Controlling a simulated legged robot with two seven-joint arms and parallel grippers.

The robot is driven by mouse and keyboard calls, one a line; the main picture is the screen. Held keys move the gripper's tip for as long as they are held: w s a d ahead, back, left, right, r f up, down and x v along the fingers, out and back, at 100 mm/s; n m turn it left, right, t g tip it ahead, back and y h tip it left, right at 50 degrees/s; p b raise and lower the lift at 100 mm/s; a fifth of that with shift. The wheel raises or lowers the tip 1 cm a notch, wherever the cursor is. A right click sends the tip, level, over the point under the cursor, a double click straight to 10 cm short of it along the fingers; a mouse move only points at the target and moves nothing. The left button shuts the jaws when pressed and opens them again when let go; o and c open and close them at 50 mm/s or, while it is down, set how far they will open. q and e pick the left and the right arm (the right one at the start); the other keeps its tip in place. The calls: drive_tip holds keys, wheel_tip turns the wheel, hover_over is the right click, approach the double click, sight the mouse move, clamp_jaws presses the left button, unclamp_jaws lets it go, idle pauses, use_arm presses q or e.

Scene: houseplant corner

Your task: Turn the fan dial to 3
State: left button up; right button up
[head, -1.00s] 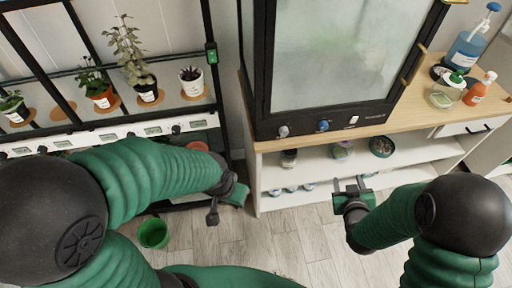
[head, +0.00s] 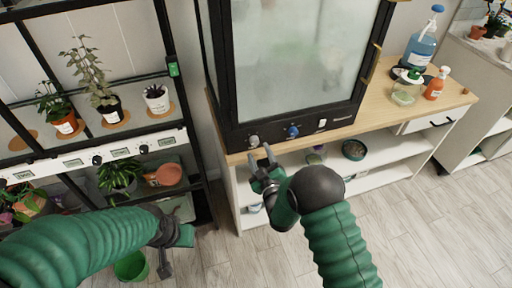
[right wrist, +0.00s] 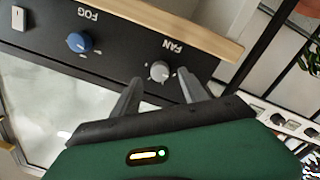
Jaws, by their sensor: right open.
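The fan dial (head: 254,140) is a grey-white knob at the left end of the black front panel of a glass cabinet. In the right wrist view the fan dial (right wrist: 160,71) sits under the label FAN, which appears upside down. A blue FOG dial (head: 292,131) is to its right. My right gripper (head: 262,160) is open just below and in front of the fan dial. In the wrist view its two fingers (right wrist: 162,92) point toward the dial, one on each side of it, with no visible contact. My left gripper (head: 165,255) hangs at lower left, its jaw state unclear.
The glass cabinet (head: 290,60) stands on a wooden-topped bench (head: 385,118). A white switch (head: 322,123) is right of the blue dial. A plant rack (head: 190,60) stands left. A green bucket (head: 131,266) is on the floor. Bottles stand at the bench's right end.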

sight(255, 144)
drive_tip(key=x, duration=0.4)
drive_tip(key=shift+a, duration=0.1)
clamp_jaws()
